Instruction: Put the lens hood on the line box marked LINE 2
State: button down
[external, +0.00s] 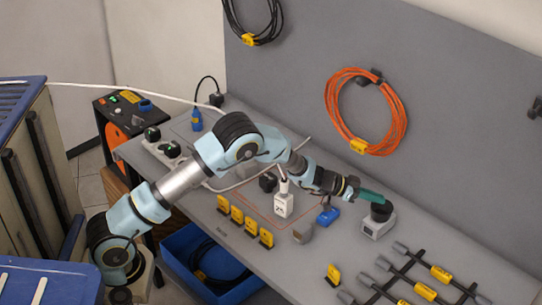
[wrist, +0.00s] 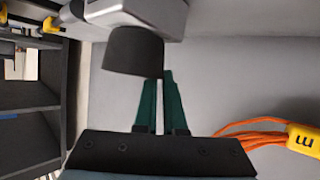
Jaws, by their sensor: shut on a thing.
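The lens hood looks like a short black cup (external: 381,212). In the wrist view the black hood (wrist: 134,50) is at the tips of my gripper's green fingers (wrist: 160,76). My gripper (external: 376,197) is shut on its rim. A small grey-white box (external: 376,227) is directly under the hood in the external view. The grey box (wrist: 168,16) also shows against the hood in the wrist view. Hood and box look touching or nearly so; I cannot tell if the box bears the hood's weight. The box's marking is not readable.
A white block marked with a 2 (external: 283,206), a grey piece (external: 302,233), a blue item (external: 328,216) and several yellow tags (external: 237,215) stand to the left on the bench. Dark rods (external: 412,268) lie at right. An orange cable coil (external: 337,112) hangs on the wall behind.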

jog(key=shift+f, duration=0.25)
jog(key=c, duration=1)
grip_release()
jog(key=shift+r, duration=0.15)
jog(key=b+v, duration=0.3)
jog(key=v, duration=0.9)
